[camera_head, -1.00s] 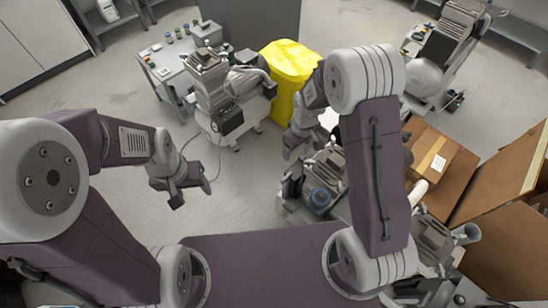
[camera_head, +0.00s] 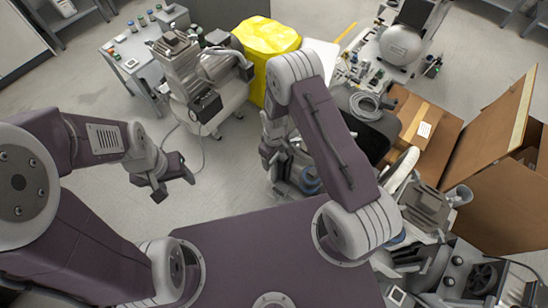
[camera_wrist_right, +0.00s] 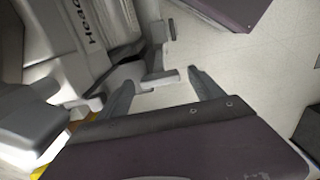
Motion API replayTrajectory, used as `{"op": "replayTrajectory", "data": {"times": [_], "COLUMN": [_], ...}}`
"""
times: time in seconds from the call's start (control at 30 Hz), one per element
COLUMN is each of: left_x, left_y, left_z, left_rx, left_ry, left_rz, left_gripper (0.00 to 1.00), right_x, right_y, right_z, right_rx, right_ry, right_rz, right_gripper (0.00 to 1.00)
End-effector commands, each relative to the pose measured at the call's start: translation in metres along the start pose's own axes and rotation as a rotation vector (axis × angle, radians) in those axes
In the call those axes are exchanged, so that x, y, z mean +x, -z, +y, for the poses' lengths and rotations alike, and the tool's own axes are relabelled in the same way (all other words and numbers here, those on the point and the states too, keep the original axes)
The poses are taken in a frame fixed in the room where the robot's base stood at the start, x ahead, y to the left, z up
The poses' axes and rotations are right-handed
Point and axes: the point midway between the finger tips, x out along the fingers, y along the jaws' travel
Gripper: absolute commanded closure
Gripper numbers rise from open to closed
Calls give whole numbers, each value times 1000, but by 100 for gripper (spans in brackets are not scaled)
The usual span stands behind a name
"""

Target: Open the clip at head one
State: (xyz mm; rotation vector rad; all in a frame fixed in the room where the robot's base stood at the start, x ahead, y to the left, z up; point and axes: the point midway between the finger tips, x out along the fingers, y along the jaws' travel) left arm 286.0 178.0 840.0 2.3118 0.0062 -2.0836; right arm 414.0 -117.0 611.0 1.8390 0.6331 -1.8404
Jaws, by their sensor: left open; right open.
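A grey compressor (camera_head: 185,70) with metal heads on a white tank stands at the upper left in the head view. A second machine (camera_head: 305,185) is partly hidden behind my right arm. My right gripper (camera_wrist_right: 160,78) is open and empty in the right wrist view. A grey machine body with dark lettering (camera_wrist_right: 85,40) fills that view's upper left, and a small grey bracket-like part (camera_wrist_right: 157,60) shows just beyond the fingertips. I cannot tell whether it is the clip, or which head is head one. My left gripper (camera_head: 172,182) is open and empty above the floor.
A side table (camera_head: 130,50) with small jars is at the upper left. Cardboard boxes (camera_head: 430,130) and more machine parts (camera_head: 430,205) crowd the right. The floor (camera_head: 90,90) at left is clear.

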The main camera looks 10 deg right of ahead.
Motion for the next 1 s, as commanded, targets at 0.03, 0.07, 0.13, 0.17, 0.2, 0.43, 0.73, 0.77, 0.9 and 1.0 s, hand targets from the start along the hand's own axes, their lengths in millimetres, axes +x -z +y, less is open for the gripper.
{"op": "replayTrajectory", "data": {"times": [0.03, 0.07, 0.13, 0.17, 0.2, 0.43, 0.73, 0.77, 0.9, 1.0], "left_x": [1, 1, 1, 1, 1, 1, 0, 0, -1, -3], "left_y": [0, 0, 0, 0, 0, 0, 0, 0, 0, 0], "left_z": [0, 0, 0, 0, 0, 0, 0, 0, 0, 0], "left_rx": [0, 0, 0, 0, 0, 0, 0, 0, 0, 0], "left_ry": [0, 0, 0, 0, 0, 0, 0, 0, 0, 0], "left_rz": [0, 0, 0, 0, 0, 0, 0, 0, 0, 0], "left_gripper": [39, 39, 39, 39, 39, 39, 39, 39, 39, 39], "right_x": [3, 4, 5, 5, 5, 4, 4, 4, 4, 4], "right_y": [0, 0, 0, 0, 0, 0, 0, 0, 0, 0], "right_z": [0, 0, 0, 0, 0, 0, 0, 0, 0, 0], "right_rx": [0, 0, 0, 0, 0, 0, -16, -23, -80, -145], "right_ry": [0, 0, -1, -1, -1, -1, 0, 0, 0, 0], "right_rz": [0, 1, 1, 1, 1, 1, 1, 1, 1, 1], "right_gripper": [24, 24, 24, 24, 24, 63, 86, 86, 86, 86]}}
